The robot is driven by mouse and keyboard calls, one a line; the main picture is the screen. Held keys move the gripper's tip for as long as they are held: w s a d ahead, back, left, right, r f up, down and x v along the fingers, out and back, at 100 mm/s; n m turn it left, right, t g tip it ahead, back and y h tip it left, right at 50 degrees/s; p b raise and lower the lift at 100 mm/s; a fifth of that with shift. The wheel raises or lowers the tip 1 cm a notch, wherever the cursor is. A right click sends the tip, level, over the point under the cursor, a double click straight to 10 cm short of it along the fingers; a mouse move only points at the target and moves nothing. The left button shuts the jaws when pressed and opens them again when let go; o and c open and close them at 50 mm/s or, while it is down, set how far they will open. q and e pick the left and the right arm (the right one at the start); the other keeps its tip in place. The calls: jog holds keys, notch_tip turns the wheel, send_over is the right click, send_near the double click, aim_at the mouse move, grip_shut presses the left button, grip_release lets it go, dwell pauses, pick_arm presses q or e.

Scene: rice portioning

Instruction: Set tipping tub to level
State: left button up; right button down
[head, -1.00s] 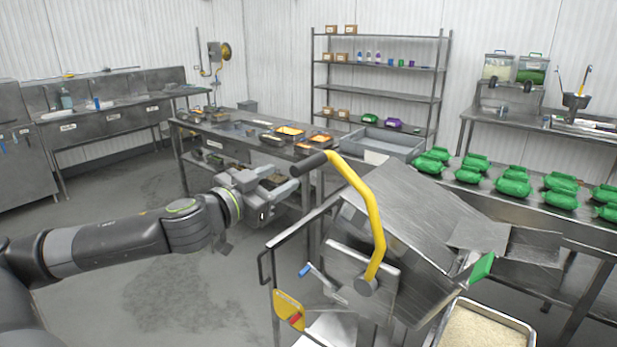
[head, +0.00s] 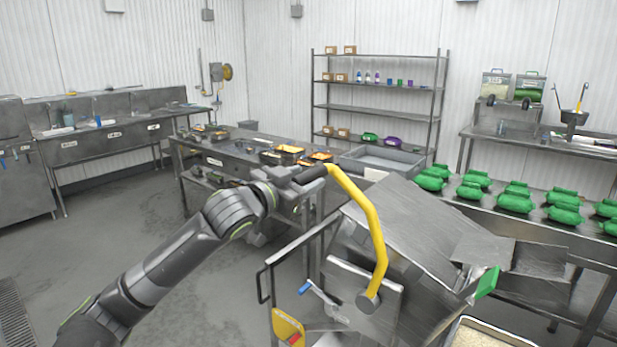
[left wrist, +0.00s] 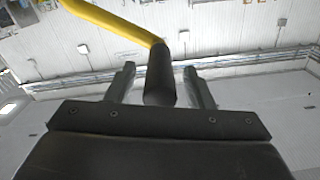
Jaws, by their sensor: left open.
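The tipping tub (head: 405,222) is a grey metal tub on a frame, tilted toward the right. Its yellow lever (head: 371,222) bends up from a pivot on the near side panel and ends in a black grip at upper left. My left gripper (head: 298,177) is at that black grip. In the left wrist view the black grip (left wrist: 160,78) stands between the two open fingers, with a gap on each side, and the yellow lever (left wrist: 112,22) runs off to upper left. My right gripper is not in view.
A tray of rice (head: 482,334) sits below the tub's low right end. Several green bags (head: 515,198) lie on the table behind. A blue-handled crank (head: 318,294) and a yellow plate (head: 288,328) are on the tub's near side. Open floor lies to the left.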

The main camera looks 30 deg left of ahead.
pick_arm(q)
jog(key=shift+w+d, duration=0.1)
jog(key=shift+w, duration=0.85)
jog(key=shift+c, duration=0.3)
grip_shut()
